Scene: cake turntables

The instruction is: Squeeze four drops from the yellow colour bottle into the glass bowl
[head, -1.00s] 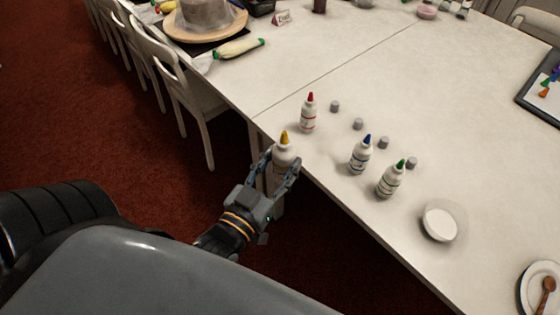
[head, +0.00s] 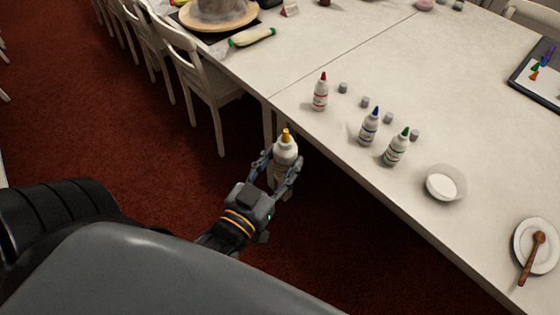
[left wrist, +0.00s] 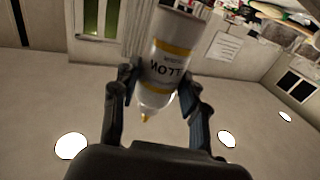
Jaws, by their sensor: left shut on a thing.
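My left gripper (head: 276,178) is shut on the yellow colour bottle (head: 286,152), a white bottle with a yellow tip. In the head view the bottle is upright with its tip up, in front of the table's near edge. In the left wrist view the bottle (left wrist: 166,62) stands between the fingers, with yellow bands and lettering on its side. The glass bowl (head: 460,179), clear with white contents, stands on the table near its front edge, well to the right of the gripper and apart from it. My right gripper is not in view.
Bottles with red (head: 320,92), blue (head: 369,127) and green (head: 396,147) tips stand on the table between gripper and bowl. Several small grey caps (head: 388,118) lie behind them. A plate with a wooden spoon (head: 532,258) is at right. Chairs (head: 190,80) line the left edge.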

